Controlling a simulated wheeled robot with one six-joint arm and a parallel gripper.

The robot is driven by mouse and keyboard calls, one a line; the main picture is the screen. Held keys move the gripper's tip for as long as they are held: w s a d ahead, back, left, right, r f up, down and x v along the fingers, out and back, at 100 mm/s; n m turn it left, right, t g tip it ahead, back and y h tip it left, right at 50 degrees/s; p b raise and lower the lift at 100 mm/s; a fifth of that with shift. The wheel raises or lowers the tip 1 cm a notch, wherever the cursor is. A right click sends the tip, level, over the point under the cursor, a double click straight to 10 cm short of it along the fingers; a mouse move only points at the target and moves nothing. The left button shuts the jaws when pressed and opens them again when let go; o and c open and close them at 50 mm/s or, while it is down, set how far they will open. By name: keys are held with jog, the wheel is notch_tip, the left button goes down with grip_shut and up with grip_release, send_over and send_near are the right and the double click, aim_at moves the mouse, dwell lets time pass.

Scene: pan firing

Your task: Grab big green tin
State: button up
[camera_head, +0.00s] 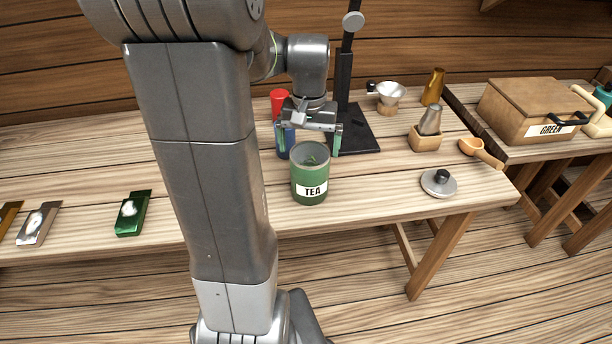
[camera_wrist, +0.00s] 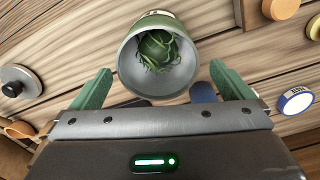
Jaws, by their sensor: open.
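The big green tin (camera_head: 310,185) stands upright and open-topped on the wooden table, with a "TEA" label on its side. In the wrist view the tin (camera_wrist: 128,62) shows its grey inside and green leaves within. My gripper (camera_head: 310,150) is open and empty, behind and above the tin's rim in the head view. In the wrist view the green fingertips of my gripper (camera_wrist: 160,78) are spread wide, with the tin's mouth ahead of and partly between them. I cannot tell whether either finger touches the tin.
A grey lid with a black knob (camera_head: 438,182) lies to the right. A black stand (camera_head: 355,130), a red container (camera_head: 279,102) and a blue container (camera_head: 284,142) are close behind the tin. A green packet (camera_head: 132,213) lies at left.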

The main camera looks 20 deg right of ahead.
notch_tip(320, 180, down, 8)
jog(key=shift+d+f, duration=0.1)
jog(key=shift+d, duration=0.05)
jog(key=c, duration=1)
